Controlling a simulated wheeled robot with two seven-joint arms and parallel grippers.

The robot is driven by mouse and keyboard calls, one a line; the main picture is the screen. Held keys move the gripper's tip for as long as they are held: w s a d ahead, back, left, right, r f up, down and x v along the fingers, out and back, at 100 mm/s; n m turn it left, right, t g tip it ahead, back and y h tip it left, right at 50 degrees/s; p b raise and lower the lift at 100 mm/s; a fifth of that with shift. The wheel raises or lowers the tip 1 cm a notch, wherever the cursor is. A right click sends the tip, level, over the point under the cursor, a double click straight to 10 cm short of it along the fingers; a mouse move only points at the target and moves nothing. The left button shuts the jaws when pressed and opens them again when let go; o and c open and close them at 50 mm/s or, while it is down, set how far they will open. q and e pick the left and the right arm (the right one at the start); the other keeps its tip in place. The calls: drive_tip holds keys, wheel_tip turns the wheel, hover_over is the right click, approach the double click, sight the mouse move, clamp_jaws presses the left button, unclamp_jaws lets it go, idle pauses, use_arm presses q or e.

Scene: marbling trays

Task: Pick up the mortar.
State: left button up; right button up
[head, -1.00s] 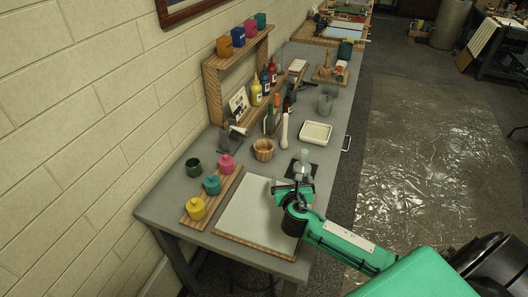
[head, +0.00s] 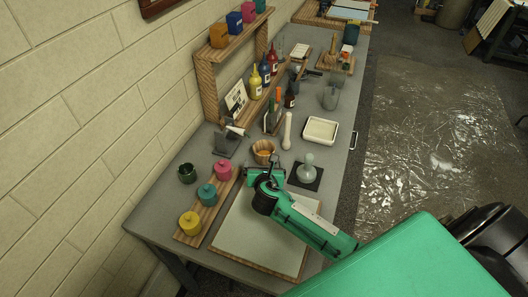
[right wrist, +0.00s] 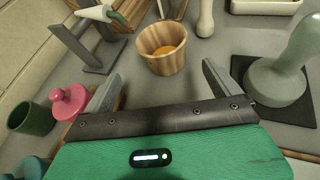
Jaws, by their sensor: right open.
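The mortar looks to be the round wooden bowl (head: 264,148) on the grey bench, with something orange inside. In the right wrist view the bowl (right wrist: 160,66) stands upright just beyond and between my open fingers. My right gripper (head: 263,170) is open and empty, on the near side of the bowl; I see a gap between bowl and fingers in the wrist view (right wrist: 160,78). My left gripper is not in view.
A grey-green muller (right wrist: 282,75) stands on a dark mat right of my gripper. Lidded pots in pink (head: 224,170), teal (head: 206,194) and yellow (head: 189,223) line the left. A pale stick (head: 287,130) and a white tray (head: 321,130) are behind.

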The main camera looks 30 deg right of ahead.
sight(264, 156)
drive_tip(key=x, duration=0.4)
drive_tip(key=shift+w, duration=0.1)
drive_tip(key=shift+w+d+f, duration=0.15)
drive_tip(key=shift+w+f, duration=0.05)
drive_tip(key=shift+w, duration=0.05)
drive_tip(key=shift+w+d+p, duration=0.15)
drive_tip(key=shift+w+p, duration=0.1)
drive_tip(key=shift+p, duration=0.15)
drive_tip(key=shift+w+d, duration=0.2)
drive_tip(key=shift+w, duration=0.1)
drive_tip(key=p+x, duration=0.1)
drive_tip(key=x, duration=0.2)
drive_tip(key=shift+d, duration=0.15)
drive_tip(key=shift+w+d+f, duration=0.15)
drive_tip(key=shift+w+f, duration=0.1)
drive_tip(key=shift+w, duration=0.15)
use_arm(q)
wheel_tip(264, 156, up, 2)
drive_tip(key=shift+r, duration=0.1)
use_arm(e)
drive_tip(key=shift+c, duration=0.2)
drive_tip(key=c, duration=1.1)
